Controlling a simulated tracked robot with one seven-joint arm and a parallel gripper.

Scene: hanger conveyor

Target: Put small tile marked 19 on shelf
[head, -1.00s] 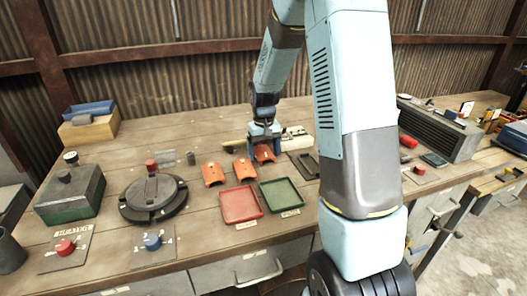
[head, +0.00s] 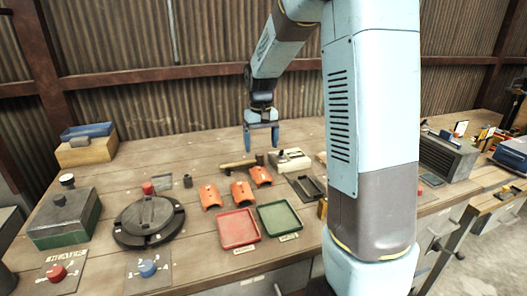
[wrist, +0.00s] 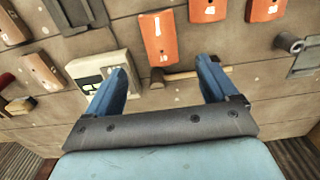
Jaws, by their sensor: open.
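Three curved orange tiles lie on the bench in the head view: a left one (head: 210,197), a middle one (head: 242,194) and a rear right one (head: 260,175). Small pale marks show on them, but I cannot read a 19. My gripper (head: 261,138) is open and empty, raised above the bench behind the tiles. In the wrist view, my gripper (wrist: 168,85) has its fingers spread, with an orange tile (wrist: 158,38) beyond and between them, not touched. I cannot make out a shelf.
A red tray (head: 238,229) and a green tray (head: 279,217) stand in front of the tiles. A hammer (head: 238,164) and a pale device (head: 290,159) lie behind. A round dark turntable (head: 148,222) is at the left. My arm hides part of the right side.

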